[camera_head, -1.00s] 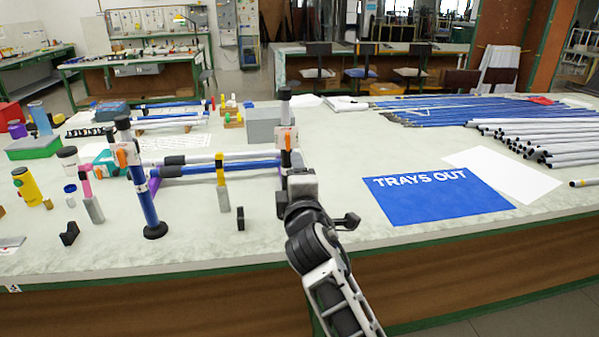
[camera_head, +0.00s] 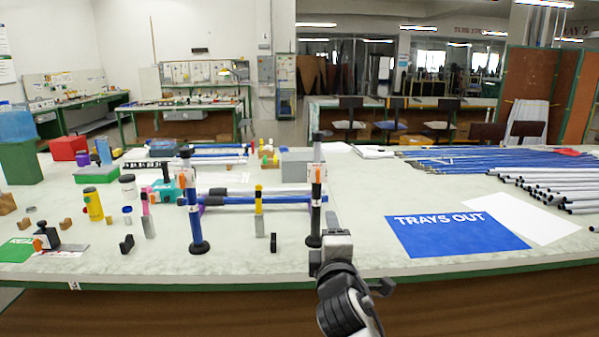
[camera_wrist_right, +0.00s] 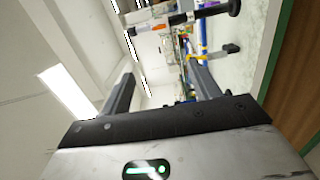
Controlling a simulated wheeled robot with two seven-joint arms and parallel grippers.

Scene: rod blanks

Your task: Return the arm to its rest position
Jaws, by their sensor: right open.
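My right arm comes in from the bottom edge of the head view. Its gripper (camera_head: 331,228) is over the front part of the bench, beside the right black-and-orange stand (camera_head: 316,195). In the right wrist view its two dark fingers (camera_wrist_right: 160,70) are spread apart with nothing held between them. The fingertips are hard to make out in the head view. My left gripper is not in view.
The left stand (camera_head: 194,215) and the right one flank blue and white rods (camera_head: 255,198) lying across. A blue "TRAYS OUT" mat (camera_head: 455,238) lies to the right, with a white sheet (camera_head: 525,217) and white rods (camera_head: 560,190) beyond. The bench front edge is close.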

